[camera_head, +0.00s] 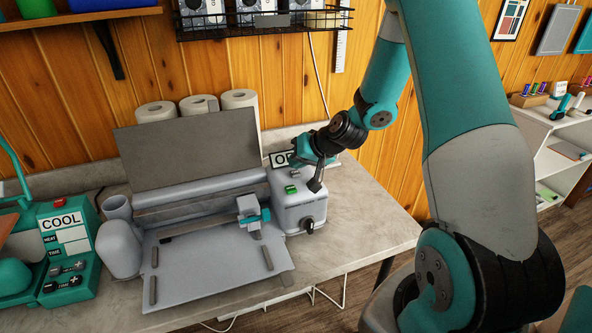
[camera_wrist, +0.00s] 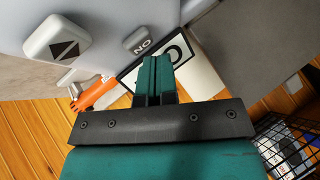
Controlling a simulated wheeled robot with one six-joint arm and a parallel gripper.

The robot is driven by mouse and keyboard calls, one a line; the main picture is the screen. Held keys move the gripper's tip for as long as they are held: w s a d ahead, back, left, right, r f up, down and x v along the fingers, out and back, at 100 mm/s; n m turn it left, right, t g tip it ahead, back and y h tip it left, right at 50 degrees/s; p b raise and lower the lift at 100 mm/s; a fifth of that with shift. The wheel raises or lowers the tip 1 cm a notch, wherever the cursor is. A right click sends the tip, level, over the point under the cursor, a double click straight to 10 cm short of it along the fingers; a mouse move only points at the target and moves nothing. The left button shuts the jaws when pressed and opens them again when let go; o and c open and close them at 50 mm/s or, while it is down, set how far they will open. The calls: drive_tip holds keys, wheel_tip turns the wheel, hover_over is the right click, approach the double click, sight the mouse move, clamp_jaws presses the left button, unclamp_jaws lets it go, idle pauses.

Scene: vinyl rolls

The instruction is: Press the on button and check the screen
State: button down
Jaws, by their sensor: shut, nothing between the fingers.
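The grey cutting machine (camera_head: 200,215) stands on the table, with a control box (camera_head: 300,215) at its right end. A green button (camera_head: 291,189) shows on top of the box. The white, black-edged screen (camera_head: 281,158) is behind it; its "O" shows, and my gripper hides the rest. My gripper (camera_head: 303,155) is shut and empty, over the box in front of the screen. In the wrist view its fingertips (camera_wrist: 156,62) cover part of the screen (camera_wrist: 182,50). A grey button marked "ON" (camera_wrist: 140,40) appears upside down just beyond the fingertips; I cannot tell whether they touch.
A pale button with dark arrows (camera_wrist: 57,42) is beside the "ON" button. A black knob (camera_head: 308,226) is on the box's front. A teal heat press marked "COOL" (camera_head: 68,245) stands at left. A wire rack (camera_head: 265,22) hangs above. The table's right part is clear.

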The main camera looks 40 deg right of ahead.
sight(297, 171)
drive_tip(key=shift+r, duration=0.3)
wheel_tip(297, 171, up, 6)
drive_tip(key=p, duration=0.4)
idle(0.6)
drive_tip(key=s+a+r+n+g+y, duration=0.1)
drive_tip(key=s+a+r+n+g, duration=0.25)
drive_tip(key=a, duration=0.55)
drive_tip(key=s+a+r+n+g+y, duration=0.1)
drive_tip(key=s+a+r+n, duration=0.2)
drive_tip(key=s+a+r, duration=0.45)
drive_tip(key=s+a+r+n+g+h+b, duration=0.1)
drive_tip(key=s+a+n+g, duration=0.3)
drive_tip(key=s, duration=1.3)
drive_tip(key=a+r+n, duration=0.1)
drive_tip(key=a, duration=0.3)
drive_tip(key=shift+n, duration=0.35)
